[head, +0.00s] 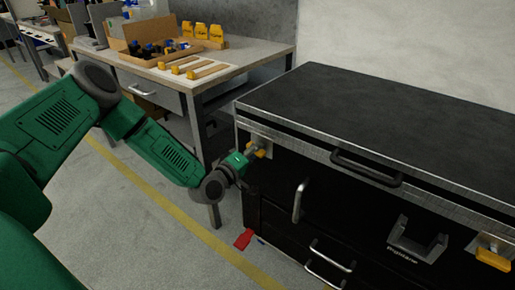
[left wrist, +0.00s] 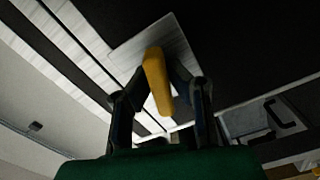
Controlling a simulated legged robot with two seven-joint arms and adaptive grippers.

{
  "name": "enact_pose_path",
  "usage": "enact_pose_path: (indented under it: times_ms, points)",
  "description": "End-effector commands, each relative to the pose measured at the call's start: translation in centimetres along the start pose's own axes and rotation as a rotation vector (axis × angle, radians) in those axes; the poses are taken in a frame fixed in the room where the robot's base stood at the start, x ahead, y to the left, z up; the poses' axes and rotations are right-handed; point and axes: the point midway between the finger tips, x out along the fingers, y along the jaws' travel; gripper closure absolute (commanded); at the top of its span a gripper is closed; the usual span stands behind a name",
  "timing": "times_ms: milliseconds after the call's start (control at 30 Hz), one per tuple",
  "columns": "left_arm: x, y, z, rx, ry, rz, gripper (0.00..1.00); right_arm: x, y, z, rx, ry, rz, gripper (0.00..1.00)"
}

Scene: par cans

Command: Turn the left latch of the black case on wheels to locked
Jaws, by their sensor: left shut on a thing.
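The black case (head: 390,115) stands on the right of the head view, with a dark top and metal edging. Its left latch (head: 262,149) is a yellow handle on a metal plate at the case's upper left front. My left gripper (head: 251,155) is at this latch. In the left wrist view, the yellow handle (left wrist: 157,80) stands between the fingers of my left gripper (left wrist: 160,95), which is shut on it. The handle looks slightly tilted there, with a pale plate behind it. The fingers partly hide the latch in the head view. My right gripper is not in view.
A second yellow latch (head: 493,259) is at the case's right. A black handle (head: 365,168) sticks out below the lid, and a metal handle (head: 299,201) is lower. A workbench (head: 270,59) stands behind my left arm. A red pedal (head: 243,239) is near the floor.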

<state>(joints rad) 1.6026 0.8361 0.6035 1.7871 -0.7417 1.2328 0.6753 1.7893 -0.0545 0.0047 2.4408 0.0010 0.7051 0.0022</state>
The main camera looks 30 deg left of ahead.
Motion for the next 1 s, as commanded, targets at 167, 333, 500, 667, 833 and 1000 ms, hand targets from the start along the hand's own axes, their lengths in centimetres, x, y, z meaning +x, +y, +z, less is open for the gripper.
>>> enact_pose_path:
  times_ms: [167, 333, 500, 667, 833, 1000]
  points:
    - [-0.1, -0.2, -0.4, 0.173, 0.006, -0.007, 1.00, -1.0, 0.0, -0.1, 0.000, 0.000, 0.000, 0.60]
    - [-0.1, -0.1, -0.4, 0.336, 0.005, -0.007, 1.00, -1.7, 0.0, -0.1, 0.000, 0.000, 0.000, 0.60]
    - [-0.1, -0.1, -0.4, 0.497, 0.006, -0.006, 1.00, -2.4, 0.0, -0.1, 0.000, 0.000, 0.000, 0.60]
    - [-0.2, -0.1, -0.4, 0.649, 0.005, -0.007, 1.00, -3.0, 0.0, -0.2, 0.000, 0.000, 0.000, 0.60]
    - [-0.2, -0.1, -0.4, 0.811, 0.005, -0.006, 1.00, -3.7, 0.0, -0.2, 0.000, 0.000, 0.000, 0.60]
    - [-0.2, -0.1, -0.4, 0.959, 0.005, -0.006, 1.00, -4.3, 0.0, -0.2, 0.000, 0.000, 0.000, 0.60]
